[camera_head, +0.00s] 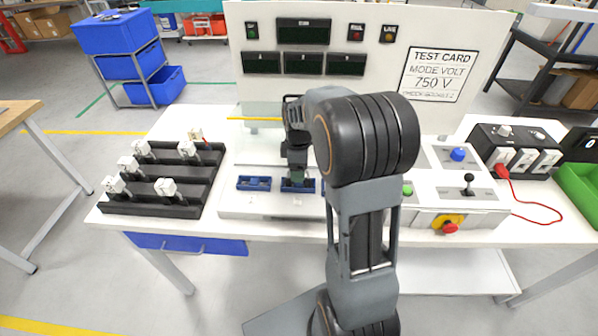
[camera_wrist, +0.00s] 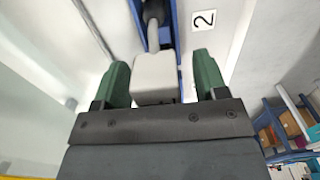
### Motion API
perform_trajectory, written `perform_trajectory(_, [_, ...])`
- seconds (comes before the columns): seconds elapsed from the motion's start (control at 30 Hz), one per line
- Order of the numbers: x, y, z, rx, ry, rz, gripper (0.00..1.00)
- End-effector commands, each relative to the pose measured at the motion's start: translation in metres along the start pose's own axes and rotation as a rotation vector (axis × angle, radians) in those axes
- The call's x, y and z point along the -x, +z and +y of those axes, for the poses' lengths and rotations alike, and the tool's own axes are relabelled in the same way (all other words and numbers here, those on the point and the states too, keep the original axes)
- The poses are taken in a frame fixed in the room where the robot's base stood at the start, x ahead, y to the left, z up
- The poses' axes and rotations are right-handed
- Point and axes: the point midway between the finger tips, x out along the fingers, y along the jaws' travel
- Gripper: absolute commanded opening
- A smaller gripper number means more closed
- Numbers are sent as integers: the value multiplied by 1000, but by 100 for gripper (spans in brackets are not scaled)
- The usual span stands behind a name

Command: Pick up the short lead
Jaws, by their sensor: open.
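My gripper (camera_head: 298,180) is open over a blue holder (camera_head: 312,187) on the white bench fixture. In the wrist view its green fingertips (camera_wrist: 161,70) stand on either side of a pale grey block (camera_wrist: 156,88) with a grey stem running into a dark fitting. A gap shows between each fingertip and the block. The block lies along the blue holder (camera_wrist: 172,45) beside a label "2". I cannot tell whether this block belongs to the short lead. A red lead (camera_head: 535,206) curves on the bench at the right, from a black box. My arm hides part of the fixture.
A black rack (camera_head: 160,208) with several white-headed pieces stands at the left. Another blue holder (camera_head: 254,183) is left of my gripper. A white panel with a test card (camera_head: 440,74) stands behind. A control box with a red knob (camera_head: 450,227) is at the right.

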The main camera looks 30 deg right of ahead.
Motion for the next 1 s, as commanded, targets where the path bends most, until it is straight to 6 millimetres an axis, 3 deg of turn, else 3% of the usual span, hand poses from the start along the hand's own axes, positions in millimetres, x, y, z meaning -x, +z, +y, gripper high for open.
perform_trajectory(0.07, [0, 0, 0, 0, 0, 0, 60])
perform_trajectory(0.6, [0, 0, 0, 0, 0, 0, 9])
perform_trajectory(1.0, [9, 0, 0, 0, 1, 0, 9])
